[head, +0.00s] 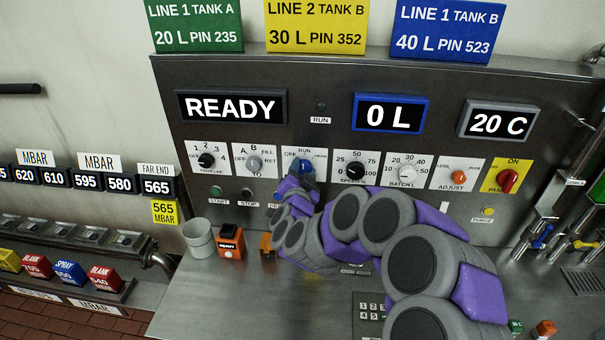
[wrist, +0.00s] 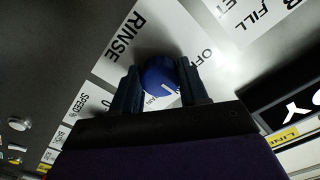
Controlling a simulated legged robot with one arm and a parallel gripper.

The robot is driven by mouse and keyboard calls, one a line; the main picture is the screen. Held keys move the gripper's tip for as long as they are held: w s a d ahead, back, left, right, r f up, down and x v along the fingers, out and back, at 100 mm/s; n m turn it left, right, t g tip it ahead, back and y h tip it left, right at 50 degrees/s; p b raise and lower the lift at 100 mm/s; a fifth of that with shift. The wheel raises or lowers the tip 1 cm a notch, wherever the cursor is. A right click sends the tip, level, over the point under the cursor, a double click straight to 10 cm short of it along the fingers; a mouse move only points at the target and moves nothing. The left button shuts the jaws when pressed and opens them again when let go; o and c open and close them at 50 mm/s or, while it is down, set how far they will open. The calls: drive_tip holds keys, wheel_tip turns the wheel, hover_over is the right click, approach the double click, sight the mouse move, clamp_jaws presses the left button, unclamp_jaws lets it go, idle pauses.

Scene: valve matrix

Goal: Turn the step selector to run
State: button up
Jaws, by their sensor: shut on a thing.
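The step selector is a blue knob (head: 308,170) on a white plate at the middle of the panel's control row. Its labels include OFF at the left and RUN at the top. In the wrist view the blue knob (wrist: 161,76) sits between my two dark fingers, with RINSE and OFF printed nearby. A short white mark shows on the knob, but I cannot tell exactly which label it faces. My gripper (head: 302,181) is shut on the knob, one finger on each side, also seen in the wrist view (wrist: 160,88). My gripper hides part of the plate.
A grey knob (head: 254,164) is left of the selector, and a black speed knob (head: 355,170) is right of it. The READY display (head: 231,107) is above. A grey cup (head: 199,240) and an orange box (head: 231,243) stand on the bench below.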

idle(0.4)
drive_tip(key=o, duration=0.6)
drive_tip(key=shift+f, duration=0.1)
drive_tip(key=shift+o, duration=1.4)
drive_tip(key=shift+w, duration=0.15)
drive_tip(key=shift+o, duration=0.9)
drive_tip(key=shift+a, duration=0.1)
